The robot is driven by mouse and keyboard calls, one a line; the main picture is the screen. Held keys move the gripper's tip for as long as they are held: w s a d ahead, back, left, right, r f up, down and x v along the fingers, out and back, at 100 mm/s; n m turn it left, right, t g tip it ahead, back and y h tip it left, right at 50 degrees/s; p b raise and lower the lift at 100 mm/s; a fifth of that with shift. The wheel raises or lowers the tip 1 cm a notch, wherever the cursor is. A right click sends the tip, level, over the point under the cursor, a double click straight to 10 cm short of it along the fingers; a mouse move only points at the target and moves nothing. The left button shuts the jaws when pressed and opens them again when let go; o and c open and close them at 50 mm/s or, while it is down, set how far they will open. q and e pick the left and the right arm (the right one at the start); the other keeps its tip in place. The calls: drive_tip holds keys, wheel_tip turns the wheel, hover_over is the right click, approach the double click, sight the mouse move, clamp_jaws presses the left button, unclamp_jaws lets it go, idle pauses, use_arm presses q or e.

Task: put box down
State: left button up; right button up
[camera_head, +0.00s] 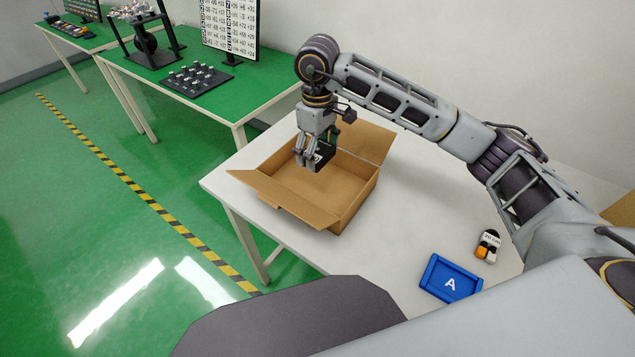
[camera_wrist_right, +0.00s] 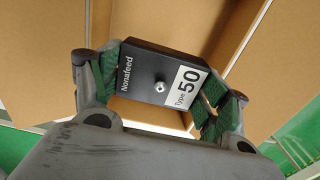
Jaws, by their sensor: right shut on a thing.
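A small black box (camera_wrist_right: 150,82) with a white label reading "Type 50" and the word "Nonafeed" is held between the fingers of my right gripper (camera_head: 312,160). The right wrist view shows the green finger pads of the gripper (camera_wrist_right: 160,95) on both sides of it. In the head view the black box (camera_head: 322,157) hangs over an open cardboard box (camera_head: 345,207) on the white table. The cardboard box has its flaps folded out, and the part of its floor I can see is bare. I cannot tell how high the black box is above that floor. My left gripper is not in view.
A blue tray (camera_head: 451,279) marked "A" lies on the white table (camera_head: 405,215) near its front. A small white, black and orange item (camera_head: 488,245) lies to its right. A green-topped table (camera_head: 262,80) with equipment stands behind.

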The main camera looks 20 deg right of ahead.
drive_tip(key=shift+f, duration=0.1)
hover_over(317, 185)
drive_tip(key=shift+f, duration=3)
drive_tip(key=shift+f, duration=0.1)
drive_tip(key=shift+f, duration=1.8)
drive_tip(key=shift+f, duration=0.15)
drive_tip(key=o, duration=1.1)
